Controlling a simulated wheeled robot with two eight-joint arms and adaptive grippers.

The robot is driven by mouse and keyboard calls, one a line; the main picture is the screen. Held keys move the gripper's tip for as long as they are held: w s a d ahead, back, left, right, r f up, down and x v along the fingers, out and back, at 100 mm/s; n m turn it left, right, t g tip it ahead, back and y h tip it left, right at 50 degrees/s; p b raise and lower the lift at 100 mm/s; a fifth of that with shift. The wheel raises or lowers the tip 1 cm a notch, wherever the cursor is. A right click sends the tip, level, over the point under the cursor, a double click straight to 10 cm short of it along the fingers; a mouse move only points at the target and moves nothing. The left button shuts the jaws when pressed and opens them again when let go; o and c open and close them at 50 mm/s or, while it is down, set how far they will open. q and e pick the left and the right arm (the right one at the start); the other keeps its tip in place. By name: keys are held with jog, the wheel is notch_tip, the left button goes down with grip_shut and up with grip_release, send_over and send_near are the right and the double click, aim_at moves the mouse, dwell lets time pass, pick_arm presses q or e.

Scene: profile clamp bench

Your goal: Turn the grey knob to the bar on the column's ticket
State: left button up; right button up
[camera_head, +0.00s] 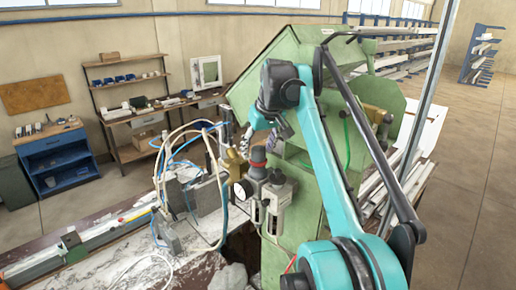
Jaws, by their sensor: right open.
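A small knob (258,156), dark grey with a reddish band, stands on top of the air regulator unit beside the green machine column. A round white pressure gauge (243,190) sits just below it. My right arm comes in from the lower right, and my right gripper (264,137) hangs just above the knob, with its fingers apart. I cannot tell whether a finger touches the knob. No ticket or bar mark can be made out on the green column (318,205); my arm covers part of it. My left gripper is not in view.
Pale hoses and blue tubes (190,133) loop close left of the regulator. Grey clamp blocks (206,194) stand on the bench (115,262). The green machine housing (265,75) rises behind my gripper. A shelf and blue cabinet (55,160) stand far back left.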

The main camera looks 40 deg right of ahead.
jog(key=shift+w+f, duration=0.1)
jog(key=shift+f, duration=0.1)
jog(key=shift+c, duration=0.3)
jog(key=c, duration=1.1)
jog(key=shift+m+h, duration=0.3)
jog(key=shift+m, duration=0.5)
jog(key=o, duration=1.2)
jog(key=shift+c, duration=0.2)
